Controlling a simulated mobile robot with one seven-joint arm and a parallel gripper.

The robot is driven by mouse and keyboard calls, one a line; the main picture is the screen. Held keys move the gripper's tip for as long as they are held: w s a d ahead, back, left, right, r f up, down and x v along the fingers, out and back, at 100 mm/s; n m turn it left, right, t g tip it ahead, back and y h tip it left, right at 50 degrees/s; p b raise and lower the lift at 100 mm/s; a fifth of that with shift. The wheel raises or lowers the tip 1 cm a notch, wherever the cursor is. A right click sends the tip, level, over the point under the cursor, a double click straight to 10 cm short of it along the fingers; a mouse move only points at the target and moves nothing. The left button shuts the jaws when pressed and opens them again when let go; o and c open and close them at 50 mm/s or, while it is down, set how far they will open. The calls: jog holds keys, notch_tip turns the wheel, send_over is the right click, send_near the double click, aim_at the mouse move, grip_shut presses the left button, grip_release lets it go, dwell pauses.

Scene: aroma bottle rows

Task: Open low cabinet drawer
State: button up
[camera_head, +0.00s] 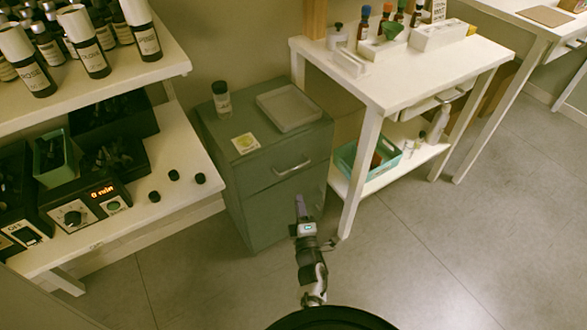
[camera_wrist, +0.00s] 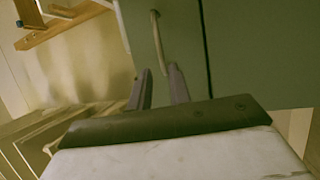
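A low grey-green cabinet (camera_head: 252,200) stands on the floor between two white tables. Its upper drawer (camera_head: 268,180) is closed and has a pale bar handle (camera_head: 293,168). My gripper (camera_head: 300,198) is in front of the cabinet's front, below that handle in the head view, and hides part of the lower front. In the wrist view the two fingers of my gripper (camera_wrist: 160,78) are apart with nothing between them. A bar handle (camera_wrist: 160,42) on the cabinet front (camera_wrist: 225,50) lies just beyond the fingertips. I cannot tell which drawer this handle is on, or whether a finger touches it.
On the cabinet top are a bottle (camera_head: 221,98), a yellow-marked card (camera_head: 245,143) and a grey tray (camera_head: 289,106). A white table leg (camera_head: 362,175) stands close to the right. A white bench (camera_head: 120,225) is at the left. The floor (camera_head: 420,270) is clear at the front right.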

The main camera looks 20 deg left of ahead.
aim_at(293, 169)
jog(key=x, duration=1.2)
jog(key=shift+w+a+r, duration=0.15)
jog(key=shift+w, duration=0.15)
grip_shut()
